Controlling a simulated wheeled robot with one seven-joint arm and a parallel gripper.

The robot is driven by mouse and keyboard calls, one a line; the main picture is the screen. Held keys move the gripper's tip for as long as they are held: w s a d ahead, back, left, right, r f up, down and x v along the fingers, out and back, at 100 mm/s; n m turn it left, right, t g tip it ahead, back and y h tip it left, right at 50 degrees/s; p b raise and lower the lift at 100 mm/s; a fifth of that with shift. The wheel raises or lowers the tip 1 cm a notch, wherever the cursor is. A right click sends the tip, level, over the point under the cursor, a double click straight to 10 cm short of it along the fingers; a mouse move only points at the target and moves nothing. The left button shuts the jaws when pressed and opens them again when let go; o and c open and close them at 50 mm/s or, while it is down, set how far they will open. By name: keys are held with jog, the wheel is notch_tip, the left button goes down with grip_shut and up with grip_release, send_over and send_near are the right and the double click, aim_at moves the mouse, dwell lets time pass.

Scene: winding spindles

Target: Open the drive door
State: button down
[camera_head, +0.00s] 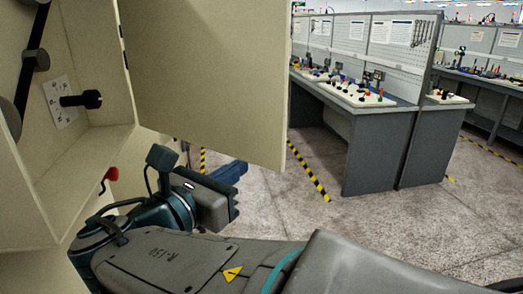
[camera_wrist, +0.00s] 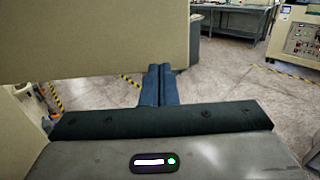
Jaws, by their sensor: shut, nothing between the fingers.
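The drive door (camera_head: 212,75) is a flat beige panel, swung out from the beige cabinet (camera_head: 105,145) at the left of the head view. The cabinet's inside shows, with dark pulleys, a belt and a black knob-like part (camera_head: 85,99). My gripper (camera_head: 232,172) is below the door's lower edge, its blue fingers together and empty, pointing away toward the aisle. In the wrist view, a beige panel (camera_wrist: 90,40), apparently the door, fills the upper left above the closed fingers (camera_wrist: 156,86). I cannot tell whether gripper and door touch.
A red-tipped lever (camera_head: 110,174) is at the cabinet's lower edge, close to my wrist. Grey workbenches (camera_head: 385,150) with small parts stand beyond the door. The speckled floor (camera_head: 310,220) with yellow-black tape is open at the right of my arm.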

aim_at(263, 151)
jog(key=p+x, duration=0.1)
jog(key=x, duration=0.5)
dwell(0.3)
